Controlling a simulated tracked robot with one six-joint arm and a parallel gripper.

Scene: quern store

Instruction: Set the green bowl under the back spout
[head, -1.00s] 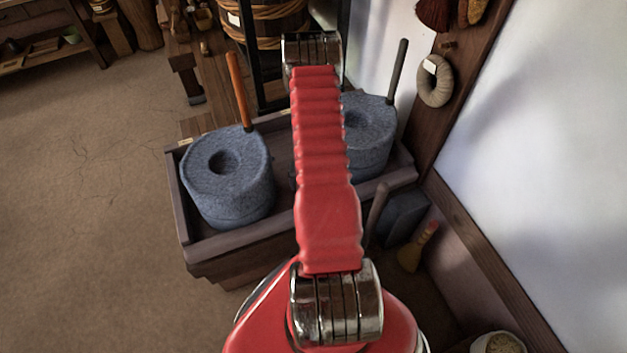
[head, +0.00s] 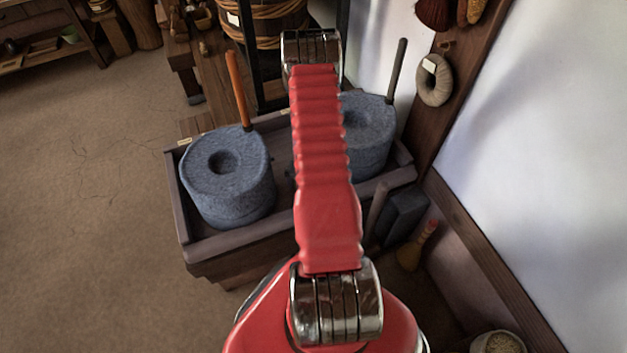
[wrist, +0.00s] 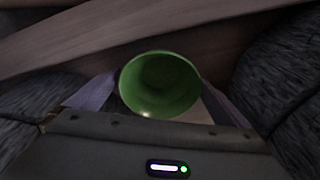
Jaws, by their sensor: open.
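In the wrist view the green bowl (wrist: 160,84) is at the middle, its open mouth facing the camera. My gripper (wrist: 157,95) is open, with one pale finger at each side of the bowl. I cannot tell whether the fingers touch it. In the head view two blue-grey quern stones, the left one (head: 227,178) and the right one (head: 368,135), stand in a wooden trough (head: 250,240). My red arm covers part of the right stone. My gripper and this bowl are hidden in the head view. No spout can be made out.
Dark stone surfaces (wrist: 285,75) flank the gripper closely, and a wooden board (wrist: 215,30) crosses behind the bowl. An orange handle (head: 238,90) and a dark handle (head: 397,70) rise by the stones. A brush (head: 418,246) leans by the right wall. The floor at left is clear.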

